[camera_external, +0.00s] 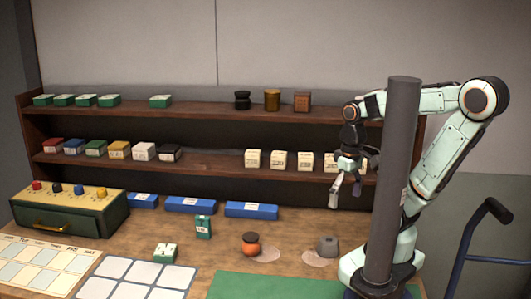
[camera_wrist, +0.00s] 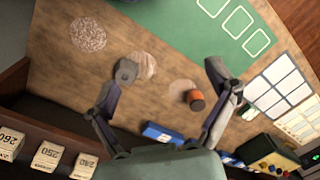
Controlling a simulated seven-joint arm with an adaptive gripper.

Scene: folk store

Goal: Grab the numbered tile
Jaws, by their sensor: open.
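Several cream number blocks (camera_external: 277,160) stand in a row on the lower shelf. In the wrist view, three of them show at the lower left, and the nearest full one (camera_wrist: 47,157) appears to read 250. A white-topped green tile (camera_external: 165,252) with a small mark lies on the table; its mark is too small to read. My gripper (camera_external: 347,190) hangs in front of the shelf's right end, open and empty, apart from the blocks. In the wrist view, my gripper's fingers (camera_wrist: 163,82) are spread wide, with tabletop visible between and beyond them.
An orange pot (camera_external: 251,244) and a grey weight (camera_external: 327,244) stand on the table beside round patches. Blue trays (camera_external: 190,205) lie below the shelf. A green drawer box (camera_external: 68,214) is at left. A dark post (camera_external: 390,180) stands before my arm.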

